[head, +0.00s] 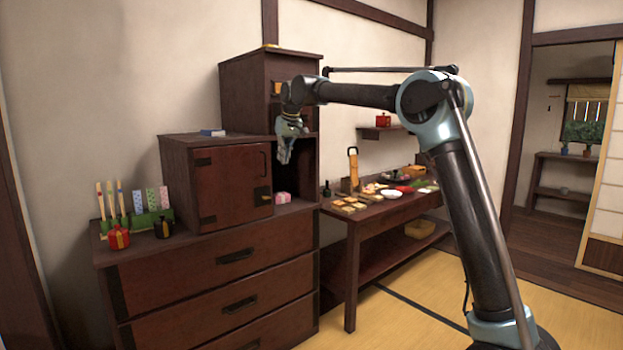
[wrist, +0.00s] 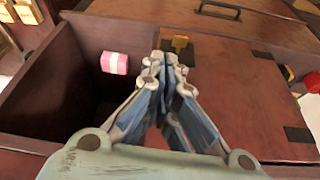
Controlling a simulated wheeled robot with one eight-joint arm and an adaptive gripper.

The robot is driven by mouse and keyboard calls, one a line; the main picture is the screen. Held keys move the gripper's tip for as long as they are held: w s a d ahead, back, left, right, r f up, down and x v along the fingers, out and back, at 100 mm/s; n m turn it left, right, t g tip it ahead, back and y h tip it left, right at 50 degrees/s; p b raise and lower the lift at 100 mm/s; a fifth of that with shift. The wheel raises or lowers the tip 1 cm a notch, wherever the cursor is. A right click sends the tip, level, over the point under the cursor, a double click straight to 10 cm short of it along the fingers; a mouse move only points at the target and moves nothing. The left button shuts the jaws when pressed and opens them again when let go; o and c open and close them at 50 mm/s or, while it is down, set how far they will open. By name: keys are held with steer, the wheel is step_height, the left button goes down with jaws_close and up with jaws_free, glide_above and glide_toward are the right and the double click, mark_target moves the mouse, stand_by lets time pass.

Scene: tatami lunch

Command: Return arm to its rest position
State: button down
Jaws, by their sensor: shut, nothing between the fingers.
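My gripper (head: 284,150) is shut and empty in the head view. It points down in front of the open compartment of the dark wooden chest (head: 239,182), beside the cabinet door. In the wrist view my gripper (wrist: 165,62) has its fingertips together, close to the edge of the reddish door and its brass latch (wrist: 180,43). A pink and white block (head: 282,197) lies in the open compartment below my gripper. The block also shows in the wrist view (wrist: 114,63), to the left of the fingers and apart from them.
A low table (head: 352,222) with food and trays stands right of the chest. A taller cabinet section (head: 247,90) rises behind my gripper. Tatami floor (head: 400,320) is open in front.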

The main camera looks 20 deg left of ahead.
steer(key=d+m+h, duration=0.1)
steer(key=d+m, duration=0.2)
steer(key=d, duration=2.1)
steer(key=s+d+f+m+h, duration=0.1)
steer(key=s+d+f, duration=0.25)
steer(key=d, duration=0.65)
steer(key=s+d+f+m, duration=0.15)
steer(key=s+d, duration=0.25)
steer(key=d, duration=0.5)
steer(key=s+d+f+m, duration=0.2)
steer(key=s+d+f, duration=1)
steer(key=s+d, duration=0.35)
steer(key=s+d+f+m, duration=0.1)
steer(key=s+d+f, duration=0.2)
steer(key=s+f, duration=0.3)
steer(key=s+d+f+m+h, duration=0.1)
steer(key=s+d+f, duration=0.3)
steer(key=f, duration=0.5)
steer(key=shift+s+m, duration=0.35)
steer(key=shift+s, duration=0.9)
